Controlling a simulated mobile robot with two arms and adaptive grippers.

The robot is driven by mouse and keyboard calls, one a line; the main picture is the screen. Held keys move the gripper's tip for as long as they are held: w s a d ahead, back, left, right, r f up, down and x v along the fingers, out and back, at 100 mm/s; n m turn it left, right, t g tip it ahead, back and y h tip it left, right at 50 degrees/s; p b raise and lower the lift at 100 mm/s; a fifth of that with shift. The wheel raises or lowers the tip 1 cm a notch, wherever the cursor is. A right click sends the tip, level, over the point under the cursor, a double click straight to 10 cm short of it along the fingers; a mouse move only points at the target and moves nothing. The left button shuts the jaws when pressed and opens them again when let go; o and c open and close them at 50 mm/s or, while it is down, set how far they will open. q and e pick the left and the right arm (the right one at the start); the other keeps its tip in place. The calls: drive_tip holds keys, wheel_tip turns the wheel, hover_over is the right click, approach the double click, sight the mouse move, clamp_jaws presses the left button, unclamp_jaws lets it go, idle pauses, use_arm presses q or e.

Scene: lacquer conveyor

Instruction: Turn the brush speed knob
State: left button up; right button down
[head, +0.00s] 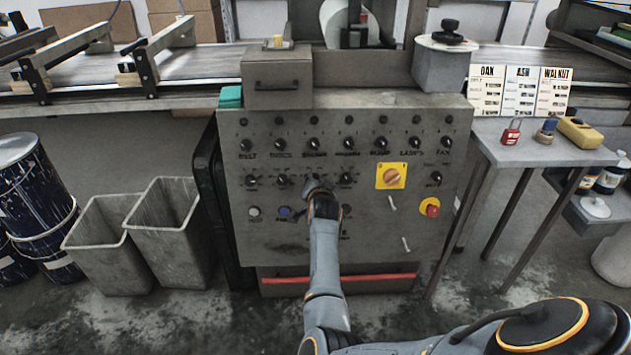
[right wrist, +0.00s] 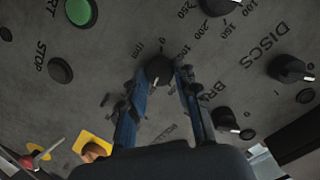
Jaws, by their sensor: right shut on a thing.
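The grey control panel (head: 375,230) faces me with rows of small black knobs. My right gripper (head: 316,186) is at the lower knob row, left of the panel's middle, and hides the knob there in the head view. In the right wrist view, the gripper (right wrist: 160,85) has its two blue fingers on either side of a round black knob (right wrist: 158,70) and is shut on it. A dial scale beginning at 0 is printed by that knob. A label starting "BR" is partly covered by a finger. My left gripper is not in view.
A green button (right wrist: 80,10) and black stop button (right wrist: 60,70) sit close by. A yellow-plated rotary switch (head: 391,176) and red emergency button (head: 432,210) are to the right. Two grey bins (head: 110,245) stand left; a side table (head: 540,150) stands right.

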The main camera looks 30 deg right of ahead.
sight(315, 154)
drive_tip(key=shift+a+f, duration=0.1)
drive_tip(key=shift+f, duration=0.1)
drive_tip(key=c, duration=1)
unclamp_jaws()
drive_tip(key=shift+r, duration=0.1)
drive_tip(key=shift+r, duration=0.1)
wheel_tip(315, 154, up, 10)
drive_tip(key=shift+f, duration=0.1)
